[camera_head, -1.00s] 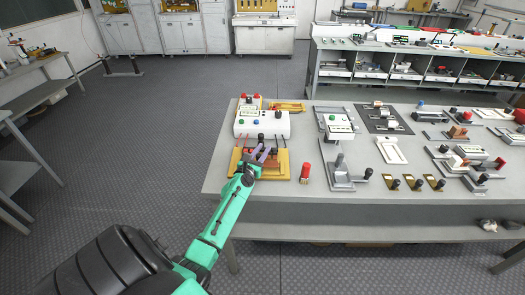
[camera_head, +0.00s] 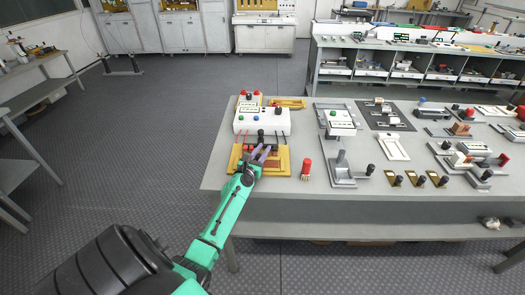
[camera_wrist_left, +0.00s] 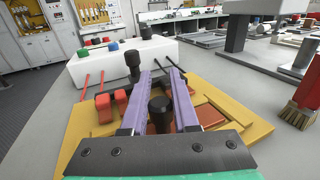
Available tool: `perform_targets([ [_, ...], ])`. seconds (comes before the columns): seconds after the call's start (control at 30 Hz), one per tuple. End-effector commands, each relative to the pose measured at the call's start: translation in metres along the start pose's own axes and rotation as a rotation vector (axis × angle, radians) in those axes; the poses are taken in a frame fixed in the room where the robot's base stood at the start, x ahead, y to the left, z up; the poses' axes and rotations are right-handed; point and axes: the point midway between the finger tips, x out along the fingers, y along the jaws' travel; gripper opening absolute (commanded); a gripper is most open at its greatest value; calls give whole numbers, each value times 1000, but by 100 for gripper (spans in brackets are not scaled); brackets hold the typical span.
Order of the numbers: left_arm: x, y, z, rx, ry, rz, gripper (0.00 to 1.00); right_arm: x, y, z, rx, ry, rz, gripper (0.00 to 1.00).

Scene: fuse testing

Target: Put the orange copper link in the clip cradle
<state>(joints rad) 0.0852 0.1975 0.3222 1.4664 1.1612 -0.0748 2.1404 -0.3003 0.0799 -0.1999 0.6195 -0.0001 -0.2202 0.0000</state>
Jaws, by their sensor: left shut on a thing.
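My left gripper (camera_head: 264,154) is over a yellow fixture board (camera_head: 282,174) at the table's front left. In the left wrist view its purple fingers (camera_wrist_left: 160,95) flank a black knob (camera_wrist_left: 160,108), with an orange-red part (camera_wrist_left: 152,129) under it, likely the copper link. The gripper is shut on this piece. Red-orange upright clips (camera_wrist_left: 112,104) stand left of the fingers, and a flat orange part (camera_wrist_left: 208,114) lies right. These may belong to the clip cradle; the fingers hide the middle, so I cannot tell whether the link is seated. My right gripper is not in view.
A white box with coloured knobs (camera_head: 262,121) stands behind the board, with red and black leads near it. A red-handled brush (camera_head: 305,170) stands close to its right. A grey lever device (camera_head: 340,171) and several other devices fill the table's right.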

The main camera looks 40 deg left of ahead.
Motion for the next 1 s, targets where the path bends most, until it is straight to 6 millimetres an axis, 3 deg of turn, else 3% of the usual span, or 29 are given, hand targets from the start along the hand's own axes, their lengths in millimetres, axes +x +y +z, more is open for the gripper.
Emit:
perform_targets([
  [0.03,0,0,0,0,-2,0,36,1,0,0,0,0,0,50],
  [0.1,0,0,1,0,-2,0,62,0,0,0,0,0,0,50],
  [0.43,-1,0,-1,-1,1,0,63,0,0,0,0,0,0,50],
  [0.57,-12,-1,-1,-2,2,-1,63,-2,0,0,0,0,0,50],
  [0.77,-56,0,-2,-2,4,1,63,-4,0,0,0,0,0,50],
  [1.0,-119,0,-4,-1,2,0,63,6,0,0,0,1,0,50],
])
